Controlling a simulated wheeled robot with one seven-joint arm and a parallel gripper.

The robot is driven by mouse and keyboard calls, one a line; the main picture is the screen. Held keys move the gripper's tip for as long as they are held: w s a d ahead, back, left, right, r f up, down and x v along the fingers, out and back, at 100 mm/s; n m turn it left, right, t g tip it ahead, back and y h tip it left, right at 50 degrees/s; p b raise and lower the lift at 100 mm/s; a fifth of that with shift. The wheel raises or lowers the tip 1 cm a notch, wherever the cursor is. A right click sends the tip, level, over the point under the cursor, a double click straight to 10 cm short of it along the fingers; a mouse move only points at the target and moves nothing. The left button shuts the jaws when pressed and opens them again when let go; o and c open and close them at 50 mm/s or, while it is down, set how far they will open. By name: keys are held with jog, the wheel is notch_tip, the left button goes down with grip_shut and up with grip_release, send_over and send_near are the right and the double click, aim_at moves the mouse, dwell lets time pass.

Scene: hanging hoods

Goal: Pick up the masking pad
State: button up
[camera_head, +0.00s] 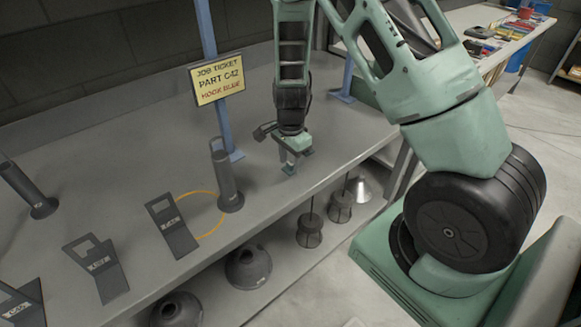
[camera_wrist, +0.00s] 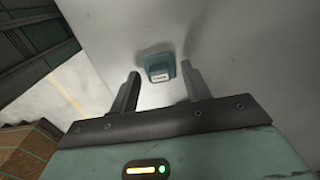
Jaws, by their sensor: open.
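A small teal block with a white label (camera_wrist: 159,68), which looks like the masking pad, lies on the grey bench top in the wrist view. It sits between and just beyond the fingertips of my gripper (camera_wrist: 161,76), with a gap on each side. My gripper is open and empty, with its fingers pointing at the bench. In the head view my gripper (camera_head: 298,163) hangs low over the bench near its front edge.
A yellow job ticket sign (camera_head: 217,79) hangs by a blue post (camera_head: 208,30). A dark cylinder (camera_head: 226,180) and a labelled dark bracket (camera_head: 171,225) stand left of my gripper, with an orange loop (camera_head: 214,222) between them. Dark hoods (camera_head: 248,267) sit below the bench edge.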

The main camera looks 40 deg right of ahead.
grip_shut()
